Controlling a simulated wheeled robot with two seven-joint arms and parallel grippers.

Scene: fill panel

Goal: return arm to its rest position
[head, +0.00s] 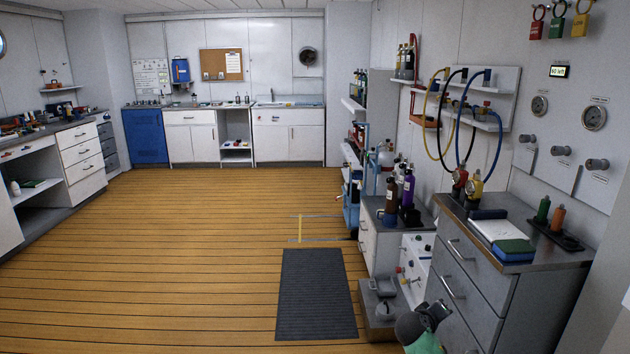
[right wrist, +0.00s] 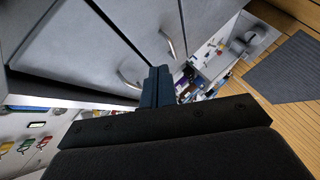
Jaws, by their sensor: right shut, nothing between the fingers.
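My right arm shows at the bottom right of the head view, with its gripper (head: 438,311) low in front of the grey drawer cabinet (head: 472,262). In the right wrist view the two dark fingers (right wrist: 157,86) are together, with nothing held between them. The cabinet's drawer fronts (right wrist: 90,40) and curved handles fill the upper left of that view, close behind the fingers. I cannot tell the exact gap between fingers and drawers. My left arm and left gripper are not in view.
A small grey stand (head: 378,308) is just left of my right gripper. A dark mat (head: 316,295) lies on the wooden floor (head: 180,260), which is broadly clear. Bottles, a notebook (head: 495,230) and regulators stand on the right-hand counters. Hoses (head: 441,125) hang on the wall panel.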

